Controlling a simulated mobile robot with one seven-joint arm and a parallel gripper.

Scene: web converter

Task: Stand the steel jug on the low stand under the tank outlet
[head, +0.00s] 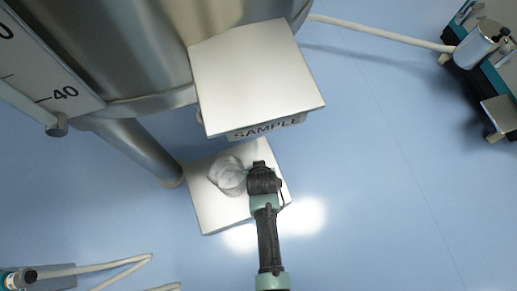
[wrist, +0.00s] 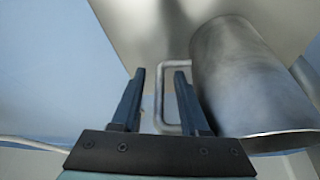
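The steel jug (head: 228,176) is on the low white stand (head: 212,212) in the head view, seen from above, close to the SAMPLE shelf's front edge. It looks upright, though its base contact is hidden. The jug (wrist: 248,85) fills the right of the wrist view, its loop handle (wrist: 161,95) toward my gripper (wrist: 158,72). The two fingers are apart, with the handle's bar between them and a visible gap on each side. In the head view my gripper (head: 262,172) is just right of the jug. The tank outlet is not visible.
The steel tank (head: 140,45) stands behind. A white-topped shelf marked SAMPLE (head: 255,75) overhangs the stand's back. A tank leg (head: 140,150) is left of the stand. A hose (head: 385,35) runs to equipment at the far right. The blue floor (head: 390,190) right of the stand is clear.

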